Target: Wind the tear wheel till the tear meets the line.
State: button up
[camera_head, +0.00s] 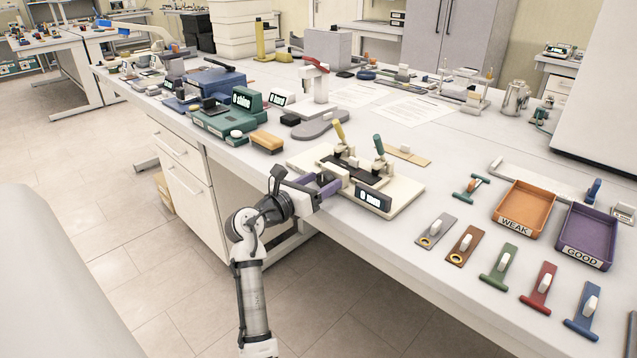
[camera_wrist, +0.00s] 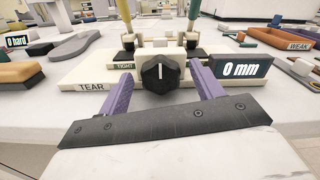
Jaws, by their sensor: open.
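The tear wheel, a black knob with a white mark pointing up (camera_wrist: 161,74), sits on the front of the cream tear tester (camera_head: 404,205). In the wrist view my gripper (camera_wrist: 160,92) is open, with one purple finger on each side of the wheel; I cannot tell whether they touch it. In the head view my gripper (camera_head: 322,185) is at the tester's front left and hides the wheel. The tester's display (camera_wrist: 241,71) reads 0 mm. A yellow-handled lever (camera_head: 340,133) and a green-handled lever (camera_head: 379,146) stand on top. The tear and the line cannot be made out.
An orange WEAK tray (camera_head: 509,224) and a purple GOOD tray (camera_head: 569,258) lie to the right. Several coloured pieces, including a green one (camera_head: 499,280), lie along the front edge. A teal device (camera_head: 225,121) and a yellow-topped block (camera_head: 267,141) stand left of the tester.

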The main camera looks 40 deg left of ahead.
jog(key=c, duration=1)
jog(key=shift+r+p, duration=0.1)
jog(key=shift+p, duration=0.45)
jog(key=shift+r+m+p, duration=0.1)
jog(key=shift+m+p, duration=0.6)
jog(key=shift+p, duration=0.1)
jog(key=shift+d+m+p, duration=0.1)
jog(key=shift+m+p, duration=0.6)
jog(key=shift+m, duration=0.1)
jog(key=m, duration=0.3)
jog(key=shift+f+m, duration=0.3)
jog(key=m+b, duration=0.1)
jog(key=m, duration=0.3)
